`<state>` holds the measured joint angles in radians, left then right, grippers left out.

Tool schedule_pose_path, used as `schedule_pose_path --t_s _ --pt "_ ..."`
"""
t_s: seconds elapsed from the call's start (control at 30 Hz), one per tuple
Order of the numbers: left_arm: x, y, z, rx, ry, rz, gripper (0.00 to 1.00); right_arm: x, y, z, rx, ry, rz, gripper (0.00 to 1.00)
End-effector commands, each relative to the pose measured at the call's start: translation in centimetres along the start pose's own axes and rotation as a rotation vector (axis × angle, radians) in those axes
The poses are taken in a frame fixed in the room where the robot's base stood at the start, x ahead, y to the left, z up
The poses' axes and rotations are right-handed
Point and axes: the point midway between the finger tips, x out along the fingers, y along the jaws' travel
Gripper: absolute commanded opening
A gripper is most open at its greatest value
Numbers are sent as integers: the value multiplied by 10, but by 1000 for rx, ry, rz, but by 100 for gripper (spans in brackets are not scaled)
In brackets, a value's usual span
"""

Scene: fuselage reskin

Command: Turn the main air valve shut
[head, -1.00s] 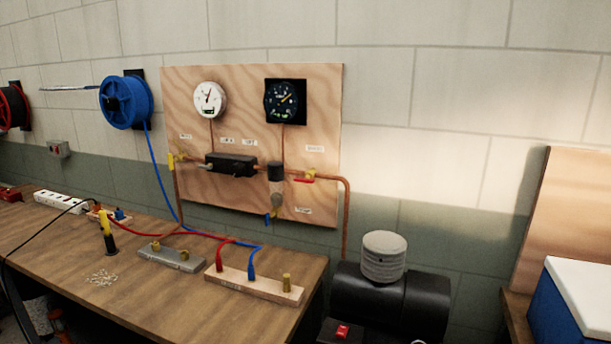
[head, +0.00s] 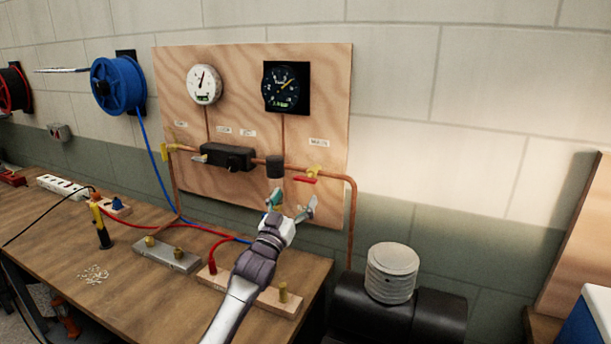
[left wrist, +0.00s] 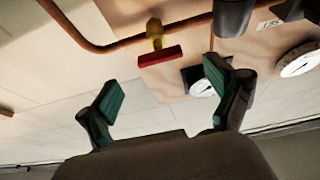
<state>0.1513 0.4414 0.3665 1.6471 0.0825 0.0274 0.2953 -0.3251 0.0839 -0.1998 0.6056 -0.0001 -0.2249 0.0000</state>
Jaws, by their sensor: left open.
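The main air valve has a brass body (head: 314,171) and a red lever (head: 304,180). It sits on the copper pipe at the right of the plywood panel, below a small label. The lever lies roughly along the pipe. My left gripper (head: 291,204) is open and empty, just below and left of the lever, apart from it. In the left wrist view the red lever (left wrist: 160,56) and brass body (left wrist: 154,33) show beyond the open fingers (left wrist: 164,86), nothing between them. My right gripper is in neither view.
A dark cylinder (head: 275,166) hangs left of the main valve. A compressor (head: 392,272) stands below right. The workbench (head: 130,300) holds fittings.

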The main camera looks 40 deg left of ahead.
Motion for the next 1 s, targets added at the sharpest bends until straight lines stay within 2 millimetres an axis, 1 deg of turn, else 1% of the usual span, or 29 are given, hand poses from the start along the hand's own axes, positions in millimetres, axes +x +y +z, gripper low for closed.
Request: schedule_pose_path --t_s 0.03,0.1,0.23,0.33,0.5,0.77,1.0 --pt "14 0 -4 0 2 0 92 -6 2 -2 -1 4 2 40" --pt "27 0 -3 0 1 -1 92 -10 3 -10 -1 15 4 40" --pt "48 0 -2 2 0 0 92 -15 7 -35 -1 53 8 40" --pt "59 0 -2 1 1 0 92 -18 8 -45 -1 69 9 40" --pt "67 1 0 1 -1 1 92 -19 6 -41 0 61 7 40" --pt "67 1 1 2 -1 1 92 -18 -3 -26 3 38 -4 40" --pt "67 0 0 1 -1 1 52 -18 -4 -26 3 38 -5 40"
